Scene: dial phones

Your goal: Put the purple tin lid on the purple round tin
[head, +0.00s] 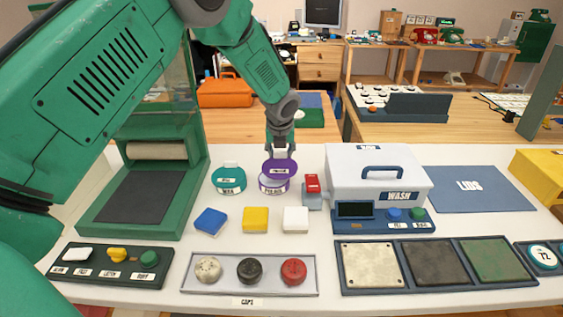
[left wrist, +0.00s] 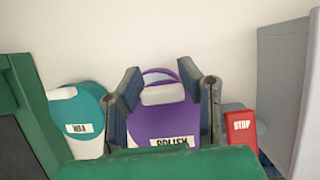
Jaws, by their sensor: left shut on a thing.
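The purple tin lid (head: 284,165) is in the head view, with a pale knob on top and a label. My left gripper (head: 280,150) is shut on its knob from above. The purple round tin (head: 273,186) stands on the white table just below the lid, which covers much of its opening and sits slightly right of it. I cannot tell whether they touch. In the left wrist view the lid (left wrist: 160,122) hangs between the fingers (left wrist: 165,95), and a purple rim (left wrist: 158,76) shows behind it. My right gripper is not in view.
A teal tin (head: 228,181) stands close on the left. A red STOP block (head: 312,184) and the white WASH box (head: 375,175) are close on the right. Blue, yellow and white blocks (head: 255,219) lie in front. A blue LIDS mat (head: 480,190) is at the right.

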